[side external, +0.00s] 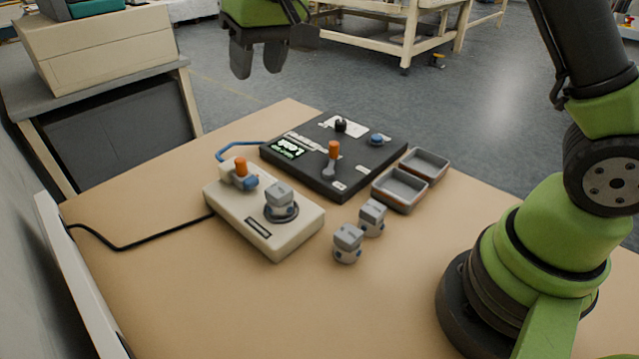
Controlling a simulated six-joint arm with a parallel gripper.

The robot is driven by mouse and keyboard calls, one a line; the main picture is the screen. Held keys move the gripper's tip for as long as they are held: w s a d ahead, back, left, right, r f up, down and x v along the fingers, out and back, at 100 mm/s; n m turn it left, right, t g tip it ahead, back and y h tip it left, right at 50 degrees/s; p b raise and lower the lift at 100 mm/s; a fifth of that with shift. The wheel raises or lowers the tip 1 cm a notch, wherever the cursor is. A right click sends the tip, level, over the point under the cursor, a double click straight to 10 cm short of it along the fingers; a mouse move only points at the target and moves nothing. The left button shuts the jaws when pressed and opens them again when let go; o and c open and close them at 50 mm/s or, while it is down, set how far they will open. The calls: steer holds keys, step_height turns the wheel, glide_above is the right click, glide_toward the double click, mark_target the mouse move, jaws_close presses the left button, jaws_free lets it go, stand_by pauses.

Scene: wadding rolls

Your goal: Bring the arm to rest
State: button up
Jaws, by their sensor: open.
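My gripper (258,58) hangs at the top of the side external view, with its two dark fingers apart and nothing between them. It is raised well above the table, apart from everything on it. On the table (400,300) stands a beige device (262,240) with an orange-topped lever (241,170) and a grey block-like piece (280,198) seated on a dark round spot. Two similar grey pieces, a nearer one (347,243) and a farther one (372,217), stand upright on the table to its right.
A black panel (300,172) with an orange-handled lever (333,155), a black knob (340,126) and a blue button (377,139) lies behind. Two grey trays, nearer (401,207) and farther (443,163), look empty. A black cable (140,243) crosses the left side. The front table area is clear.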

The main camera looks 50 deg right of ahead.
steer(key=s+d+r+m+t, duration=0.1)
steer(key=s+r, duration=0.2)
steer(key=s, duration=0.3)
steer(key=s+d+r+t+y, duration=0.1)
steer(key=s+r, duration=0.1)
steer(key=s, duration=0.5)
steer(key=s+d+r+m+t, duration=0.1)
steer(key=s+r, duration=0.2)
steer(key=s, duration=0.3)
steer(key=s+f+m, duration=0.1)
steer(key=s+f, duration=0.1)
steer(key=s, duration=0.5)
steer(key=shift+d+f+t, duration=0.3)
steer(key=shift+d, duration=0.1)
stand_by(2.8)
